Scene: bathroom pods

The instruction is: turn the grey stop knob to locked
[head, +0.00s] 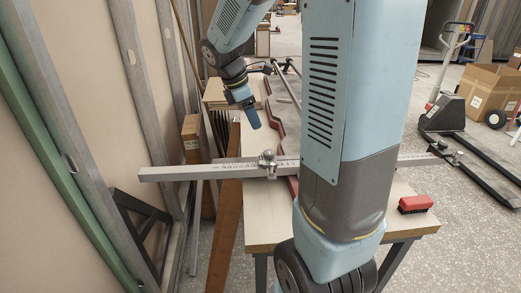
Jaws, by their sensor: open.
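The grey stop knob (268,156) sits on a small clamp on a long metal rail with a scale (205,170), left of my big arm link. Whether it is locked cannot be told at this size. My gripper (251,118) hangs behind and above the rail, a little left of the knob and apart from it. Its blue fingertips point down and hold nothing that I can see. My arm link hides the middle of the rail.
The rail lies across a wooden-topped bench (262,225) and sticks out past its left edge. A red brush (415,204) lies at the bench's right. Metal studs and a wall panel stand close on the left. A pallet truck (465,135) and cardboard boxes (490,90) stand at right.

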